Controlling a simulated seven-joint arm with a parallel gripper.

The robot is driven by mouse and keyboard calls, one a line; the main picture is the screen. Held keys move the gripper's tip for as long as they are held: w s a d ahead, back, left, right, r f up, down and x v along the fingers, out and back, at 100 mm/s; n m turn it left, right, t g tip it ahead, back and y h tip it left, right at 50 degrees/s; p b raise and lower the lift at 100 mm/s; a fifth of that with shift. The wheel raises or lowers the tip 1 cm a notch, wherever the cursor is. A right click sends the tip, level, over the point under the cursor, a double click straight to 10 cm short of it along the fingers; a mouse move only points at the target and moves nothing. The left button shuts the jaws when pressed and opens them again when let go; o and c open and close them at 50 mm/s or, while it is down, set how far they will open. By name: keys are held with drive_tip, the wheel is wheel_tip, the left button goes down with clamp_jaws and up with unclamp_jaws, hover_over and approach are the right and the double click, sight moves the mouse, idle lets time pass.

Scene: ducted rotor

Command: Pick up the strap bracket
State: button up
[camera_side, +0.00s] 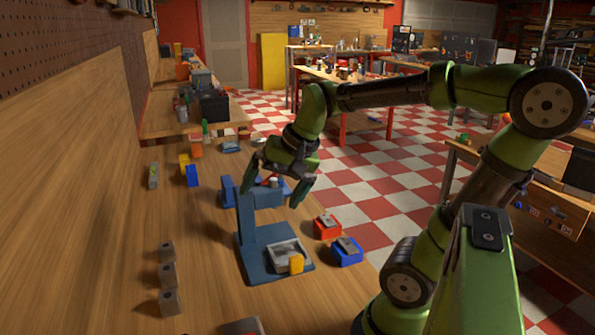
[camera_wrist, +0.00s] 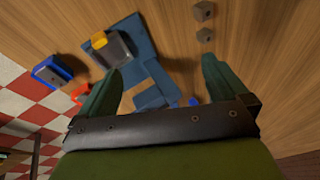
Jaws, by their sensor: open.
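I cannot tell for certain which part is the strap bracket. A blue fixture (camera_side: 248,232) stands on the wooden bench, with an upright post, a flat base and a blue upper part. A grey tray (camera_side: 279,252) on its base holds a yellow block (camera_side: 296,264); the tray (camera_wrist: 126,44) and yellow block (camera_wrist: 99,40) also show in the wrist view. My gripper (camera_side: 273,190) is open above the fixture's upper part, with its fingers spread to either side. In the wrist view my gripper (camera_wrist: 161,68) shows nothing held between the fingers, and the blue fixture (camera_wrist: 160,80) lies beyond them.
A red box (camera_side: 327,228) and a blue box (camera_side: 347,253), each with a grey part on top, stand right of the fixture near the bench edge. Several grey blocks (camera_side: 168,274) stand in a row at left. Bare bench (camera_side: 130,230) lies left of the fixture.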

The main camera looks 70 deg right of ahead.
drive_tip(key=w+d+f+m+g, duration=0.1)
drive_tip(key=d+f+m+g, duration=0.1)
drive_tip(key=d+m, duration=0.7)
drive_tip(key=m+g, duration=0.3)
drive_tip(key=m, duration=0.4)
hover_over(327, 219)
wheel_tip(327, 219, down, 5)
drive_tip(key=shift+h, duration=0.4)
drive_tip(key=f, duration=1)
drive_tip(key=shift+a+f, duration=0.25)
drive_tip(key=shift+s+d+f, duration=0.1)
drive_tip(key=shift+f, duration=1.4)
drive_tip(key=shift+d+f, duration=0.1)
drive_tip(key=shift+f, duration=1.4)
drive_tip(key=shift+c, duration=0.2)
drive_tip(key=c, duration=1.1)
drive_tip(key=shift+r, duration=0.15)
